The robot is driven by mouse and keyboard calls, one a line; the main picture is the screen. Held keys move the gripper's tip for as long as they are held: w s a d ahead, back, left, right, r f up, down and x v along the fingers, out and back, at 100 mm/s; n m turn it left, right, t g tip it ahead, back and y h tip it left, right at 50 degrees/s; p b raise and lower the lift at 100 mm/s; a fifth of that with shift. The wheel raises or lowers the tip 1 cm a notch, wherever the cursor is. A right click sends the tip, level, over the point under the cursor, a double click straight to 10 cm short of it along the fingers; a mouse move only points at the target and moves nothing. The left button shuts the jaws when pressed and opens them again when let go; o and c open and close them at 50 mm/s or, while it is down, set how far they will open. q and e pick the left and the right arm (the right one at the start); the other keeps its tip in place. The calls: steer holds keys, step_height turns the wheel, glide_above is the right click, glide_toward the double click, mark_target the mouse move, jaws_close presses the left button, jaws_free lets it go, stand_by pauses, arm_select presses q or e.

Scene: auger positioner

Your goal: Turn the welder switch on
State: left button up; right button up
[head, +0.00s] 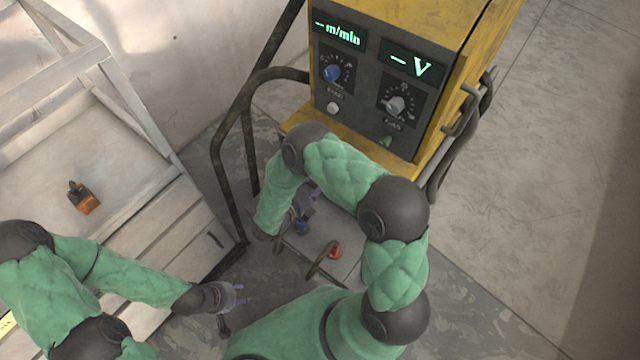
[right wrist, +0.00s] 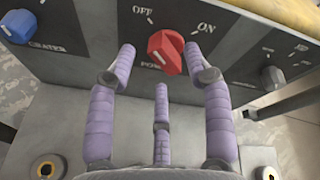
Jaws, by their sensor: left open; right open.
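The welder switch is a red knob (right wrist: 167,50) on a dark panel, below and between the labels OFF and ON. A pale mark shows on its left side, toward OFF. My right gripper (right wrist: 160,62) is open, with its two upper fingertips on either side of the knob and the third finger below. I cannot tell whether the fingers touch it. In the head view the yellow and grey welder (head: 370,95) stands at top centre, and my right arm hides part of its lower front. My left gripper (head: 232,296) is open and empty at lower left, away from the welder.
A blue knob (right wrist: 18,26) and a grey knob (right wrist: 272,77) flank the switch. A red connector (head: 335,251) sits near my right arm. A shelf unit (head: 130,165) with an orange item (head: 83,198) stands left. The floor to the right is clear.

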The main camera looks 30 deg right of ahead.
steer(key=shift+x, duration=0.85)
jaws_close()
